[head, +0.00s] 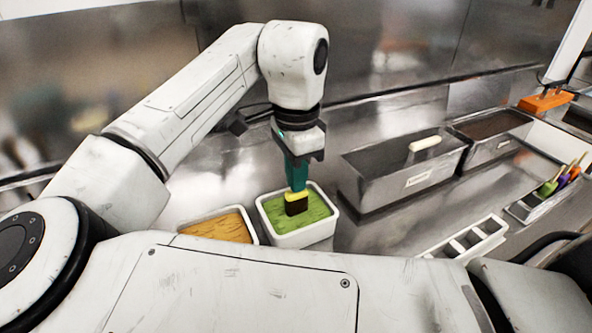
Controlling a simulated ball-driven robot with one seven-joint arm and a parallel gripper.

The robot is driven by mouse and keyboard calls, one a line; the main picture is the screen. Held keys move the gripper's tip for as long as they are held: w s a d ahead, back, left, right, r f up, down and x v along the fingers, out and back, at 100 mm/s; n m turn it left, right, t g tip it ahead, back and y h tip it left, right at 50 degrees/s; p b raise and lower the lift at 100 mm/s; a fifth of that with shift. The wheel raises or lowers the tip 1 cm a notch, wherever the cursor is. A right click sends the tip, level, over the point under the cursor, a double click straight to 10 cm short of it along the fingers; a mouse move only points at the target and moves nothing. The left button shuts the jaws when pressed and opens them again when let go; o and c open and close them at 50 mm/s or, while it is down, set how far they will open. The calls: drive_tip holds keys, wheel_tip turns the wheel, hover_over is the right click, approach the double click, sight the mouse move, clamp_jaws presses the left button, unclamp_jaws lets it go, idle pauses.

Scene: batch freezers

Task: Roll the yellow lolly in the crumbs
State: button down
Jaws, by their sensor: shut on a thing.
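My gripper (296,178) points straight down and is shut on the yellow lolly (297,195). The lolly is yellow at its upper part and dark brown on its lower part (297,208). It hangs over a white tub (287,241) of green crumbs (317,206). I cannot tell whether the dark end touches the crumbs. The lolly's stick is hidden in the jaws. A second white tub (252,225) with orange-brown contents (219,229) stands just to the left, partly covered by my own body.
A steel bin (376,191) with a white-handled tool (425,144) stands to the right, beside another bin of dark brown contents (490,125). A rack with several coloured lollies (548,188) is at far right. An empty slotted white holder (470,240) lies in front.

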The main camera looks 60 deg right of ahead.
sight(288, 193)
drive_tip(key=shift+f+b, duration=0.7)
drive_tip(key=shift+f, duration=0.85)
drive_tip(key=shift+p, duration=0.35)
drive_tip(key=shift+s+d+p, duration=0.4)
drive_tip(key=shift+d+p, duration=0.05)
drive_tip(key=shift+d, duration=0.2)
drive_tip(key=shift+a, duration=0.1)
drive_tip(key=shift+w+a, duration=0.45)
drive_tip(key=shift+a, duration=0.15)
drive_tip(key=shift+w+a, duration=0.4)
drive_tip(key=shift+a, duration=0.2)
drive_tip(key=shift+s+d+p, duration=0.45)
drive_tip(key=shift+d+p, duration=0.1)
drive_tip(key=shift+d, duration=0.1)
drive_tip(key=shift+s+d+p, duration=0.45)
drive_tip(key=shift+d+p, duration=0.1)
drive_tip(key=shift+d, duration=0.1)
drive_tip(key=shift+w+a, duration=0.1)
drive_tip(key=shift+a, duration=0.05)
